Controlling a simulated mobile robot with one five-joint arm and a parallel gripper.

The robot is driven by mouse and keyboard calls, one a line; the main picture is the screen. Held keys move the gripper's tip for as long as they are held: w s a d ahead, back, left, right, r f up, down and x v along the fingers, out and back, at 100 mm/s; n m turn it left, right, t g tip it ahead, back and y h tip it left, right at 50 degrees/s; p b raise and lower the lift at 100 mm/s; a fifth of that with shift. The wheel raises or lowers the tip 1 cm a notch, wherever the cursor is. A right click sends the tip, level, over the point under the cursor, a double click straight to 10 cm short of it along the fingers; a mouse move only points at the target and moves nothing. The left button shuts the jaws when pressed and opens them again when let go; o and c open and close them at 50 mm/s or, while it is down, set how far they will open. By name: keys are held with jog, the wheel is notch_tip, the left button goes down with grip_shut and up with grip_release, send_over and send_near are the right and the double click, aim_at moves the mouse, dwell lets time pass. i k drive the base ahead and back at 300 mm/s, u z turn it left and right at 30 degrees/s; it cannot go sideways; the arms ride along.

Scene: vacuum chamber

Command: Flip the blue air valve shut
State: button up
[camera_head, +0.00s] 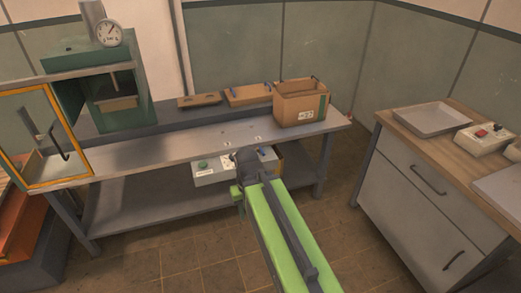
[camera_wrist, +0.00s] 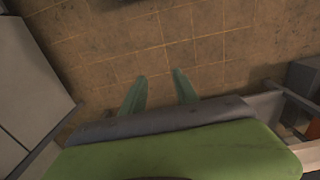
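I cannot make out a blue air valve in either view. A green vacuum chamber (camera_head: 118,90) stands at the left end of the bench, with its yellow-framed glass door (camera_head: 42,140) swung open. A round gauge (camera_head: 108,33) sits on top. A pale control box (camera_head: 222,168) with a green knob shows at the bench front, partly hidden behind my arm. My gripper (camera_wrist: 159,74) shows two green fingers spread apart, with nothing between them, above the tiled floor. In the head view my arm reaches toward the bench, and its fingers are not clear there.
The grey bench (camera_head: 185,150) has a lower shelf. At right, a cabinet (camera_head: 430,190) carries a grey tray (camera_head: 433,119) and a switch box (camera_head: 484,138). Tiled floor between is clear.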

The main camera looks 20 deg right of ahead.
aim_at(259, 149)
jog(key=k, duration=0.65)
jog(key=u, duration=0.35)
jog(key=i, duration=1.45)
jog(key=u, duration=0.85)
